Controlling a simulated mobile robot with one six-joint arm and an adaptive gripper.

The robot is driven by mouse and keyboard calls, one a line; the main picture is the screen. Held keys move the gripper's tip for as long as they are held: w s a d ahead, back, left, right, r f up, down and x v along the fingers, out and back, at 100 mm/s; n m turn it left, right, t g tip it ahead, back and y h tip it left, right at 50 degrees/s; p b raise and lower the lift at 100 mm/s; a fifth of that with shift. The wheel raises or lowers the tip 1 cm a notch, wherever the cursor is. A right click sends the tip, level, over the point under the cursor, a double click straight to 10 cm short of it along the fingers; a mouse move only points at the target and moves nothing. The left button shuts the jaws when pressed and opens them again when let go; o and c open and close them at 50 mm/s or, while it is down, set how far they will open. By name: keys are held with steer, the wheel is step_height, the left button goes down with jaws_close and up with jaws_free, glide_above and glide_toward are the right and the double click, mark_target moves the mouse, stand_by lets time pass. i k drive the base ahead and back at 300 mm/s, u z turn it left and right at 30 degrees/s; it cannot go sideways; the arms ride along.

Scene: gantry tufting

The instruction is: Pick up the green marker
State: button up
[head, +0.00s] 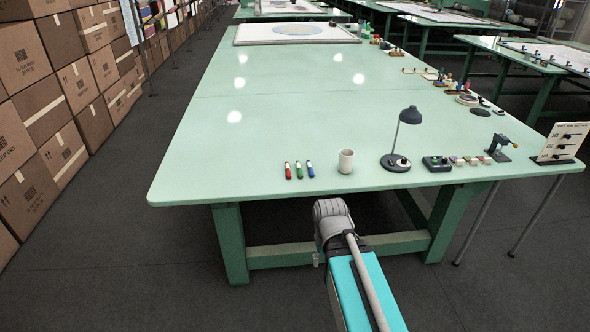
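The green marker (299,170) lies near the front edge of the pale green table (230,150). It is between a red marker (288,171) on its left and a blue marker (310,169) on its right, with small gaps between them. My arm, with a turquoise link and a grey joint, reaches up from the bottom of the head view and ends in front of the table edge, below and right of the markers. My gripper's fingers do not show, so its opening is hidden.
A white cup (345,161) stands right of the markers. A dark desk lamp (396,162) and a small control box (436,163) are further right. Small tools line the right edge. The table left of and behind the markers is clear. Cardboard boxes (60,110) are stacked at the left.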

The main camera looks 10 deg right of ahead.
mark_target(300, 175)
steer(key=i, duration=0.95)
steer(key=z, duration=0.05)
